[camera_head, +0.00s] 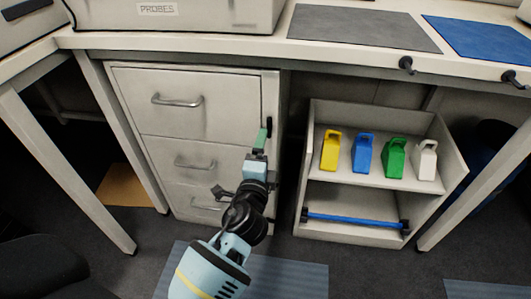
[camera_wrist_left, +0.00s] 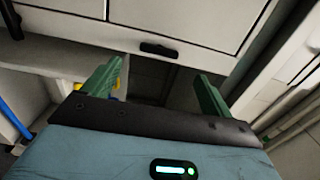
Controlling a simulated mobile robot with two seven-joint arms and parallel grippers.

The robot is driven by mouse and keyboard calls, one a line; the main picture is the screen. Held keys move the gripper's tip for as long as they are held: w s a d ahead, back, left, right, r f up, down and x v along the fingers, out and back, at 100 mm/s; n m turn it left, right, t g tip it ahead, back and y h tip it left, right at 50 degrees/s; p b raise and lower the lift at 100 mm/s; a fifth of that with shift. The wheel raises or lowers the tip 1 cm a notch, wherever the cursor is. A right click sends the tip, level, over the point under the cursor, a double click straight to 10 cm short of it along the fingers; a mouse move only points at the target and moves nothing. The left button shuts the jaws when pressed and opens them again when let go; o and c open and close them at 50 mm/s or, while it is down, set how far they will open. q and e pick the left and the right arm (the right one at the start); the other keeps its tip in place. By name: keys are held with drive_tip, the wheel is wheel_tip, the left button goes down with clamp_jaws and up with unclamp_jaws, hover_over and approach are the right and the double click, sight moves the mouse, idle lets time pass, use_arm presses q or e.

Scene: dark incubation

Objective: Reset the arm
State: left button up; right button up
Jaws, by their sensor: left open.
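My left arm reaches from the bottom of the head view toward the white drawer cabinet (camera_head: 185,105). My left gripper (camera_head: 262,138) is by the cabinet's right front edge, near the upper drawers. I cannot tell whether it touches the cabinet. In the left wrist view my left gripper (camera_wrist_left: 160,72) shows two green fingers spread apart. No object shows between them. A pale panel with a dark catch (camera_wrist_left: 160,50) lies beyond the fingers. My right gripper is not in view.
A low shelf unit (camera_head: 310,190) right of the cabinet holds yellow (camera_head: 331,150), blue (camera_head: 364,153), green (camera_head: 395,158) and white (camera_head: 426,160) containers, with a blue bar (camera_head: 355,220) below. The worktop (camera_head: 230,43) overhangs. Table legs (camera_head: 65,170) stand at both sides.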

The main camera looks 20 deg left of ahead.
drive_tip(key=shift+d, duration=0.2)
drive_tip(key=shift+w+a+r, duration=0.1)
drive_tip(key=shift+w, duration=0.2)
